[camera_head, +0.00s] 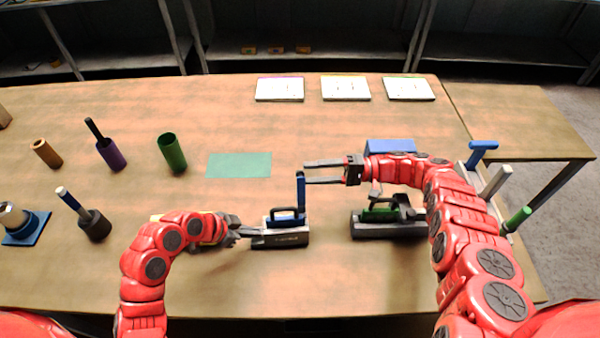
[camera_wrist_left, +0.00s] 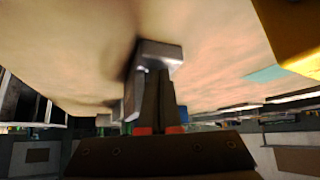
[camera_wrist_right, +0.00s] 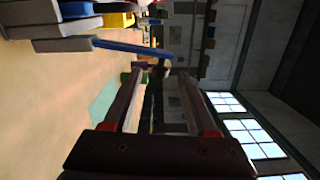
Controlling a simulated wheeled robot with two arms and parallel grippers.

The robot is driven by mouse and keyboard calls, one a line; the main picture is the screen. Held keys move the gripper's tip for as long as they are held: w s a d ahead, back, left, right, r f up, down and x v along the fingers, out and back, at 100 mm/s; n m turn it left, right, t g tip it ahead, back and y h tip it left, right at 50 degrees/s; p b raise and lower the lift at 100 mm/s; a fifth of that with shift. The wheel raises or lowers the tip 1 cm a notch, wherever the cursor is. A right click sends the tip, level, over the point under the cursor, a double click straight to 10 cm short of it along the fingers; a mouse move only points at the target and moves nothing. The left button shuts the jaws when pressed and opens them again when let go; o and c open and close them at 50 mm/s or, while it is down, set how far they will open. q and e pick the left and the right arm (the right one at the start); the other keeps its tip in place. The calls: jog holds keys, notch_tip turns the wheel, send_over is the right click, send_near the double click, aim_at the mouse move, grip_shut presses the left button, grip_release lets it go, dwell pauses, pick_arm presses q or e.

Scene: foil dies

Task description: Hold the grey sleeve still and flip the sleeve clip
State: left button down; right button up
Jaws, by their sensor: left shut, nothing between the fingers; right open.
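A grey block-like body (camera_head: 283,238), which I take as the grey sleeve, lies at the middle front of the table with a dark loop handle on top. A blue lever (camera_head: 301,190), likely the clip, stands upright at its right end; a blue bar also shows in the right wrist view (camera_wrist_right: 132,47). My left gripper (camera_head: 240,232) is shut and empty, its tips at the body's left end; contact is unclear. In the left wrist view a grey end piece (camera_wrist_left: 160,52) lies just beyond the fingers. My right gripper (camera_head: 306,172) is open, fingers pointing left, near the lever's top.
A second grey unit with a green part (camera_head: 380,213) stands to the right, partly behind my right arm. A green mat (camera_head: 239,165) lies behind on the left. White cards (camera_head: 345,88) lie at the back.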

pick_arm(q)
jog(key=shift+s+f, duration=0.1)
jog(key=shift+f, duration=0.05)
pick_arm(e)
jog(key=shift+d, duration=0.45)
pick_arm(q)
jog(key=shift+r+p, duration=0.35)
jog(key=shift+r, duration=0.2)
jog(key=shift+r+p, duration=1.65)
jog(key=shift+r, duration=1.5)
pick_arm(e)
notch_tip(320, 180, up, 4)
jog(key=shift+f, duration=0.1)
pick_arm(q)
jog(key=shift+f, duration=0.1)
